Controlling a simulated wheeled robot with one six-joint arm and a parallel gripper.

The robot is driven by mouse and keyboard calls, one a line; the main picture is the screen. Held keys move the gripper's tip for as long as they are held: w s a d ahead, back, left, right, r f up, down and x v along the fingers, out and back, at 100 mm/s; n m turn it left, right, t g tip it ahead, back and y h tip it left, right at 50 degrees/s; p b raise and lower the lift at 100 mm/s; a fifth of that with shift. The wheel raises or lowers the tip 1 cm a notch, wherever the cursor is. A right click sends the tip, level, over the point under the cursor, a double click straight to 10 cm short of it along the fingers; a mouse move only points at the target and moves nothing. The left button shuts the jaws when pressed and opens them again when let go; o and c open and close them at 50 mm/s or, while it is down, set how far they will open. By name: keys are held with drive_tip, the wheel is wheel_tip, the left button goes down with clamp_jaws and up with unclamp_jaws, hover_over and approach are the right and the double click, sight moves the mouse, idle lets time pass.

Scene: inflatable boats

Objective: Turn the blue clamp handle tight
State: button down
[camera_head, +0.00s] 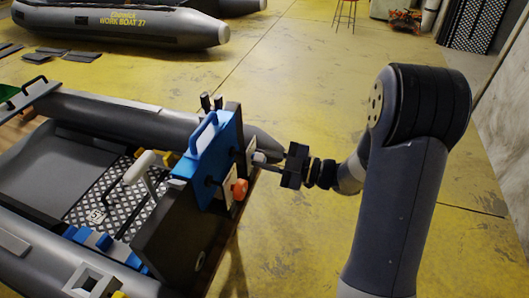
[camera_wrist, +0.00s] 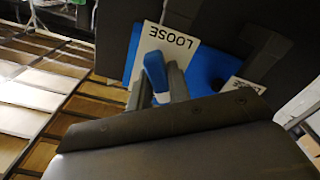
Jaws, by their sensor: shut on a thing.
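The blue clamp handle (camera_wrist: 154,70) shows in the wrist view between the fingers of my gripper (camera_wrist: 160,88), which is shut on it. A white label (camera_wrist: 170,42) reading LOOSE lies behind the handle. In the head view my gripper (camera_head: 262,158) reaches in from the right to the outer face of the transom board (camera_head: 180,235). There the blue handle is hidden by the fingers or too small to tell. A blue bracket (camera_head: 208,150) with a loop grip sits over the board's top. An orange handle (camera_head: 240,189) is just below my gripper.
A second label (camera_wrist: 235,90) reading LOOSE is partly covered at the right of the wrist view. The grey inflatable boat (camera_head: 150,120) fills the left of the head view. Another boat (camera_head: 130,28) lies at the back left. The yellow floor (camera_head: 300,90) behind my arm is clear.

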drive_tip(key=m+p, duration=0.3)
drive_tip(key=shift+r, duration=0.1)
drive_tip(key=shift+m+p, duration=0.3)
drive_tip(key=shift+m, duration=0.3)
drive_tip(key=c, duration=0.9)
unclamp_jaws()
drive_tip(key=shift+d, duration=0.1)
drive_tip(key=v, duration=0.7)
drive_tip(key=shift+s+d, duration=0.15)
drive_tip(key=shift+d, duration=0.2)
